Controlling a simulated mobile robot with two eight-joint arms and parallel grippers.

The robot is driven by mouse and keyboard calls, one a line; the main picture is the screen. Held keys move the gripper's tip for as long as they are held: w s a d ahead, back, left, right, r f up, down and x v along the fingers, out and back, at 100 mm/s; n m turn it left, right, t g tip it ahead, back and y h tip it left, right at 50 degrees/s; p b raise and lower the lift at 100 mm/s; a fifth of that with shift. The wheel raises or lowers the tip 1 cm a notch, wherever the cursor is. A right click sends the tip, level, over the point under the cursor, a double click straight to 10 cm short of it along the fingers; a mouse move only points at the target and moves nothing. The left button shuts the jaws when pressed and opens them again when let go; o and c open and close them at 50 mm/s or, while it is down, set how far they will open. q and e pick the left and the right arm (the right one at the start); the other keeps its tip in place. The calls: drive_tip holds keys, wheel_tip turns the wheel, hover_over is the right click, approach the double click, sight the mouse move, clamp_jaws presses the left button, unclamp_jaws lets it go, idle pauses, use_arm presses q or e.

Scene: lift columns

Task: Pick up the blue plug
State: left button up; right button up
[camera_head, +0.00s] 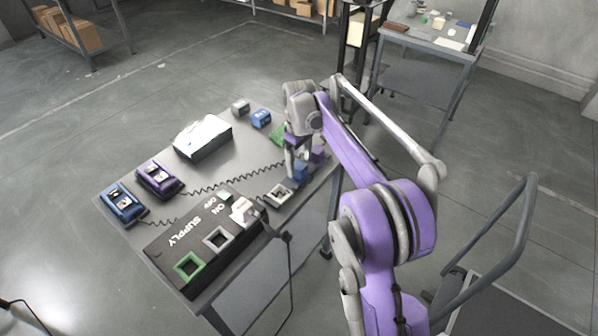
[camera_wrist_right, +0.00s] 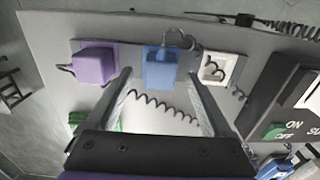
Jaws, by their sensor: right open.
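The blue plug (camera_wrist_right: 160,67) sits at the table's edge in the right wrist view, between a purple plug (camera_wrist_right: 95,64) and a white-framed socket (camera_wrist_right: 217,68). A cable rises from it. In the head view the blue plug (camera_head: 300,173) is partly hidden by my right gripper (camera_head: 296,168), which hangs directly over it. In the wrist view my right gripper (camera_wrist_right: 160,76) is open, with one fingertip on each side of the blue plug; I cannot tell whether they touch it. My left gripper is not in view.
A black supply box (camera_head: 205,240) with sockets and an ON/OFF switch stands at the table's front. Blue (camera_head: 122,204) and purple (camera_head: 158,179) socket units are at the left, a white-topped box (camera_head: 203,137) at the back. A coiled cable (camera_head: 235,180) crosses the table (camera_head: 215,170).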

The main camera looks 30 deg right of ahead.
sight(299, 166)
wheel_tip(299, 166, down, 2)
drive_tip(key=shift+f, duration=0.2)
clamp_jaws()
wheel_tip(299, 166, up, 10)
drive_tip(key=shift+r+p, duration=0.1)
drive_tip(key=shift+p, duration=0.35)
idle(0.4)
